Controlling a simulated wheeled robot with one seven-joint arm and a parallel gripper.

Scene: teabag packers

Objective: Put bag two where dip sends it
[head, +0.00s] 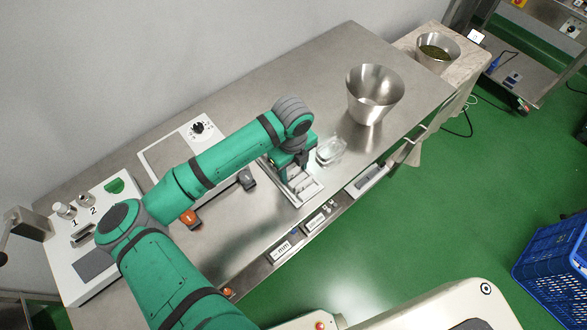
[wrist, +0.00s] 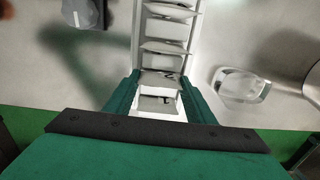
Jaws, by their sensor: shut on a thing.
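A pale metal rack (wrist: 135,45) holds several flat whitish bags in a row of slots; it also shows in the head view (head: 310,194). My gripper (wrist: 160,88) is low over the near end of the rack. Its two green fingers stand either side of the rack and are shut on a whitish teabag (wrist: 159,79). Another pale bag (wrist: 157,104) shows just nearer. In the head view my gripper (head: 295,176) partly hides the rack. I cannot read any number on the bags. A white machine (head: 100,277) marked 1 and 2 stands at the left.
A clear glass dish (head: 331,149) lies just right of my gripper. A steel bucket (head: 368,108) stands farther right. A grey block (head: 247,179) and an orange-topped one (head: 190,219) sit left of the rack. Small labelled trays (head: 318,219) line the front edge.

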